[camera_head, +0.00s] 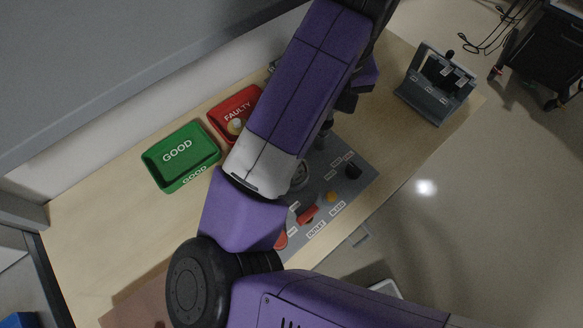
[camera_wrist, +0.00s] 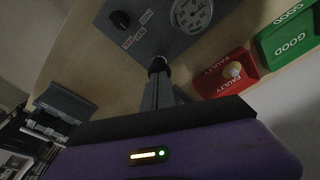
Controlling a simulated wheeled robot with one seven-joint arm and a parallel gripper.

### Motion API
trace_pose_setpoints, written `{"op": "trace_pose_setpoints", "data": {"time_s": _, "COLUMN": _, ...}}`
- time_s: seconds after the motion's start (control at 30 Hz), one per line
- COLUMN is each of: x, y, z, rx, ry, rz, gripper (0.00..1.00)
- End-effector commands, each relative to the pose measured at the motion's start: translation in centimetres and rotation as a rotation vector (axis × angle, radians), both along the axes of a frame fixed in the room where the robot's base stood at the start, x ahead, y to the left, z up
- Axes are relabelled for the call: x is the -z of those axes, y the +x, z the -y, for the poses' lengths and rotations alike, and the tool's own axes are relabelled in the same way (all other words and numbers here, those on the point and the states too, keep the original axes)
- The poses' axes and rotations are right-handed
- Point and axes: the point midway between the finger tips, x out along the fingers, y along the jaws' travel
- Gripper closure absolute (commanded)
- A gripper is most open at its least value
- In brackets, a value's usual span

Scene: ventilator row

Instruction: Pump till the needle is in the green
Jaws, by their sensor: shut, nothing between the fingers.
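A grey panel (camera_head: 335,163) lies on the table, partly hidden by my arm. It carries a round dial gauge (camera_head: 299,175), also in the wrist view (camera_wrist: 192,13); I cannot read its needle. A black knob (camera_head: 353,170), a yellow knob (camera_head: 331,197) near the label BLEED and a red handle (camera_head: 308,214) near OUTLET sit on it. The black knob shows in the wrist view (camera_wrist: 120,19) beside small labels. My gripper (camera_wrist: 158,76) is shut and empty over the panel's edge. A dark round knob (camera_wrist: 158,63) appears right at its fingertips; I cannot tell if they touch.
A green GOOD tray (camera_head: 180,155) and a red FAULTY tray (camera_head: 234,112) holding a small pale item stand along the wall side. A grey stand (camera_head: 436,82) is at the table's far right end. A dark cart (camera_head: 545,55) stands beyond on the floor.

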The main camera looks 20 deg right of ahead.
Motion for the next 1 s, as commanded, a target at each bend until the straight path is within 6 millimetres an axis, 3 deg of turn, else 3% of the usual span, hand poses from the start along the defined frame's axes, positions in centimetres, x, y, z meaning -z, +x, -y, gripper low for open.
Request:
{"op": "trace_pose_setpoints", "data": {"time_s": 0.37, "x": 0.2, "y": 0.0, "z": 0.0, "rx": 0.0, "ry": 0.0, "rz": 0.001, "gripper": 1.0}}
{"op": "trace_pose_setpoints", "data": {"time_s": 1.0, "x": 2.8, "y": 0.0, "z": 0.0, "rx": -0.001, "ry": 0.0, "rz": 0.001, "gripper": 1.0}}
